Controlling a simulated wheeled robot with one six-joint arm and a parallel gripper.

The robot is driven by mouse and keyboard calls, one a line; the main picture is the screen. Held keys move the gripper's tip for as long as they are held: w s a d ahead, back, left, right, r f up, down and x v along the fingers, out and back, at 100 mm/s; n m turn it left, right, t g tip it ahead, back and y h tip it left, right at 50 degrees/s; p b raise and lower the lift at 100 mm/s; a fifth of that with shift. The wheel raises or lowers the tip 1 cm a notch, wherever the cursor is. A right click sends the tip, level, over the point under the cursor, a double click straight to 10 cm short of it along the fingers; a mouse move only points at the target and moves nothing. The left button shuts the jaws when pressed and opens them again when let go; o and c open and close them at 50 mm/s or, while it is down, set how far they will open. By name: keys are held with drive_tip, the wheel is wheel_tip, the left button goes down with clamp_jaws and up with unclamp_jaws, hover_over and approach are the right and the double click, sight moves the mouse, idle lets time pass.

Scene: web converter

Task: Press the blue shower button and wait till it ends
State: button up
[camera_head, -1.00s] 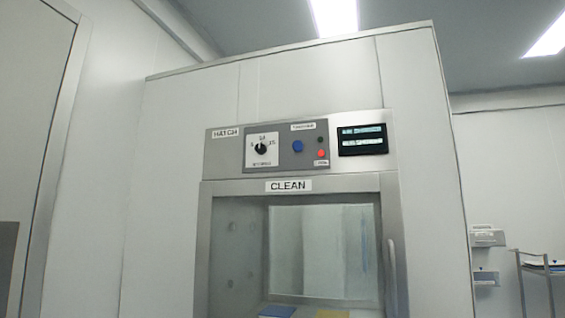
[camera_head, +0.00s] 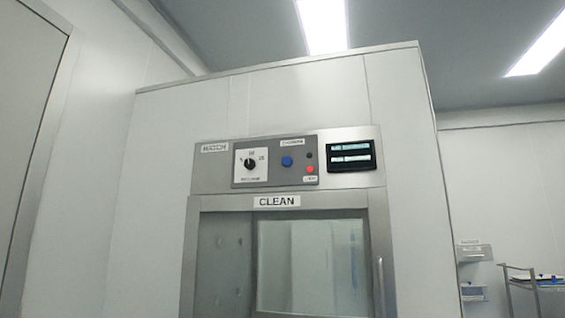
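The blue button (camera_head: 287,161) sits on the grey control panel (camera_head: 214,179) above the hatch door. A black rotary knob (camera_head: 250,163) on a white dial plate is to its left. A red light or button (camera_head: 309,169) and a small dark one above it are to its right. A dark display (camera_head: 351,157) with two light text lines, too small to read, is at the panel's right end. The glazed hatch door (camera_head: 312,265) is closed under a CLEAN label (camera_head: 277,201). My gripper is not in view.
A cart or rack (camera_head: 530,287) stands at the lower right, beside wall-mounted holders (camera_head: 473,253). A tall door or panel with a frame (camera_head: 30,130) is at the left. The floor is out of view.

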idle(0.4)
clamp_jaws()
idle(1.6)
